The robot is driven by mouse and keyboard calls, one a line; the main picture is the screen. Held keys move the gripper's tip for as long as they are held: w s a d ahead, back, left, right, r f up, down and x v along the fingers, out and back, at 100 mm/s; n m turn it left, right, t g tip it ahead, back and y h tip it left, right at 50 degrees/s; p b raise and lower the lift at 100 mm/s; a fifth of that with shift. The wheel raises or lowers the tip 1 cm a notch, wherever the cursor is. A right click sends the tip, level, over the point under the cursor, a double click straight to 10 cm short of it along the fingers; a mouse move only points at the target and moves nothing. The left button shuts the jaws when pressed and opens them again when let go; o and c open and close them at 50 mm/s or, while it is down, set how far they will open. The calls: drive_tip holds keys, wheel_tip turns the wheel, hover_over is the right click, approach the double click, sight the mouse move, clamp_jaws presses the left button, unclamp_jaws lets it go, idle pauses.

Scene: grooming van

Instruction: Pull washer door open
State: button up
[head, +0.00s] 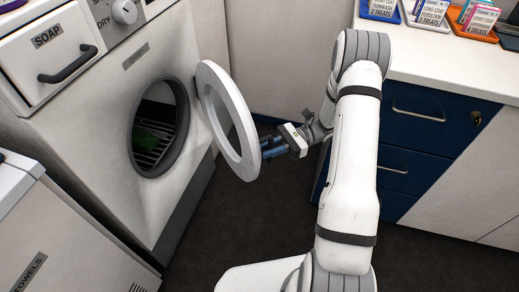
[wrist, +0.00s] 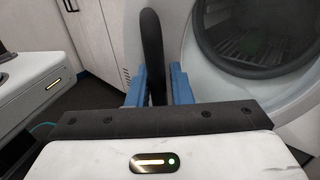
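The washer door (head: 229,121) is a round white ring with a see-through middle. It stands swung out from the washer, at a wide angle to the round opening (head: 159,127). My gripper (head: 272,146) is at the door's outer, right-hand side in the head view. In the wrist view, a dark upright handle bar (wrist: 152,50) stands between my two blue fingers (wrist: 158,88), one close on each side. The fingers look shut on it. In the head view the handle is hidden behind the door's rim. The dark opening with its ribbed inside (wrist: 258,35) shows in the wrist view.
The washer front (head: 95,125) has a soap drawer (head: 45,55) and a dial. A towels bin (head: 60,240) stands at lower left. Blue drawers (head: 415,125) under a white counter (head: 440,60) stand at right, behind my arm. Dark floor (head: 210,235) is clear below the door.

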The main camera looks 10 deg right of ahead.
sight(257, 129)
wheel_tip(257, 129, up, 10)
drive_tip(key=p, duration=0.3)
idle(0.3)
